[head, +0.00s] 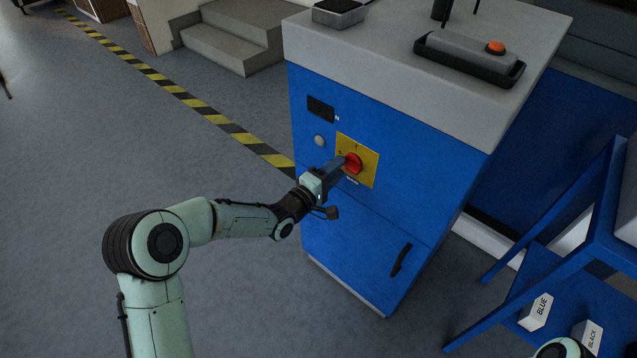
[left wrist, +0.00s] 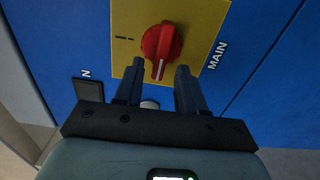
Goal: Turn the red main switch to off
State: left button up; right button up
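The red main switch (head: 352,163) is a round knob on a yellow plate (head: 370,166) on the blue cabinet's front. In the left wrist view the knob (left wrist: 161,46) shows a white pointer line toward its lower end, and "MAIN" is printed beside the plate. My left gripper (head: 340,166) is right in front of the switch. In the left wrist view its two fingers (left wrist: 157,70) are apart, with the lower end of the knob showing between the tips. I cannot tell whether they touch it. My right gripper is not seen.
The blue cabinet (head: 400,130) has a dark display (head: 321,109), a pale round button (head: 319,141) and a black handle (head: 401,260). On its grey top sits a box with an orange button (head: 495,47). A blue rack (head: 560,225) stands right. Floor at left is clear.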

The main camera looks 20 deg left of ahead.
pick_arm(q)
jog(key=v, duration=1.2)
jog(key=shift+p, duration=0.4)
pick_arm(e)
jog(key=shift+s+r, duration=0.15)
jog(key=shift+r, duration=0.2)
pick_arm(q)
jog(key=s+d+f+m+g+y+p, duration=0.1)
jog(key=s+d+f+m+g+p, duration=0.2)
jog(key=f, duration=0.6)
jog(key=s+d+f+g+y+p, duration=0.1)
jog(key=s+f+g+y+p, duration=0.15)
jog(key=s+f+g, duration=0.5)
jog(key=s+d+f+m+g+p, duration=0.2)
jog(key=s+f, duration=0.1)
jog(key=s, duration=0.3)
jog(key=s+d+f+m+g+p, duration=0.1)
jog(key=s+f+m+g+p, duration=0.1)
jog(key=s, duration=0.5)
jog(key=s+d+f+m+g+p, duration=0.2)
jog(key=s+f+m+g, duration=0.1)
jog(key=s, duration=0.4)
jog(key=shift+s+d+f+h, duration=0.3)
jog(key=shift+f+h, duration=0.15)
jog(key=shift+f, duration=0.35)
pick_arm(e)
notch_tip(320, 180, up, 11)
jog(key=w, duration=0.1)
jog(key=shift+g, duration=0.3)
